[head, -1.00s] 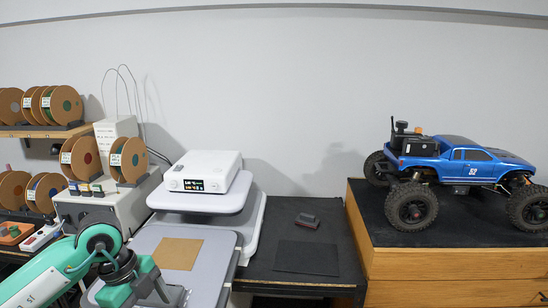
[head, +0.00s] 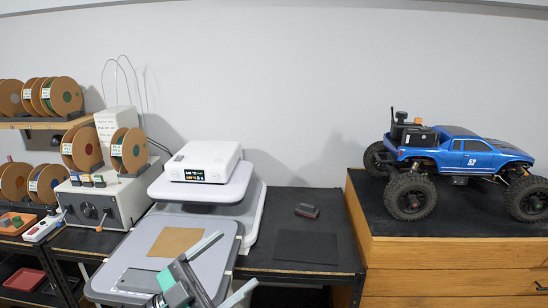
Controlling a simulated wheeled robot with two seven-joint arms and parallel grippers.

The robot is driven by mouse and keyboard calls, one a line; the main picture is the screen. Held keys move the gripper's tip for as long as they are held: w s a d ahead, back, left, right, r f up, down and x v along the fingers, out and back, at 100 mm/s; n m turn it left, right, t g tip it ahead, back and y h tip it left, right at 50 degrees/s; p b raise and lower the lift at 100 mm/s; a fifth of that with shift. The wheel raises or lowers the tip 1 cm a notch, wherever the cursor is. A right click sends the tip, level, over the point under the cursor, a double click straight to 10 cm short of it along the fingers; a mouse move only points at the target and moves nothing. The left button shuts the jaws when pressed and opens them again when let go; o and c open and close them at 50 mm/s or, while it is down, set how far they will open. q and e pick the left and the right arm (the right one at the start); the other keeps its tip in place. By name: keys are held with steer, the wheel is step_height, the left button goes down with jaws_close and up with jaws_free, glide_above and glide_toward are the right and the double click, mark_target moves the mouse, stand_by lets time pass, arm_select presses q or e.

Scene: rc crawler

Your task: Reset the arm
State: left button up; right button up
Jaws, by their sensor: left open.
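My left gripper (head: 220,268) is at the bottom of the head view, in front of and over the near edge of the grey platform. Its two pale fingers are spread apart, with nothing seen between them. My right gripper is not in view. The blue RC crawler truck (head: 455,160) stands upright on the black-topped wooden box at the right, with a black unit mounted on its rear. It is far from my left gripper.
A grey platform (head: 213,255) carries a brown square (head: 176,241) and a grey plate. A white device with a display (head: 203,162) sits behind it. A small dark block (head: 306,211) and black mat (head: 306,247) lie on the dark table. Filament spools (head: 82,147) stand at left.

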arm_select(q)
steer(key=w+a+f+n+t+y, duration=0.4)
steer(key=a+f+n+t+y, duration=0.5)
steer(key=n+y, duration=0.6)
steer(key=s+a+f+n+g+y, duration=0.35)
steer(key=a+f+g+y, duration=0.2)
steer(key=f, duration=0.55)
steer(key=s+f+m+g, duration=0.2)
steer(key=s+f+g, duration=0.9)
steer(key=s+f, duration=0.8)
step_height(320, 180, down, 26)
steer(key=s+f+g, duration=0.1)
steer(key=s, duration=0.1)
steer(key=s+a+f+g, duration=0.1)
steer(key=s+f, duration=0.8)
steer(key=f, duration=0.1)
steer(key=s+a+f, duration=0.2)
steer(key=s+f, duration=0.8)
steer(key=shift+s+a+f+g, duration=0.2)
steer(key=shift+s+a+g, duration=0.05)
steer(key=shift+a+g, duration=0.1)
steer(key=shift+m+y, duration=0.25)
steer(key=shift+d, duration=0.1)
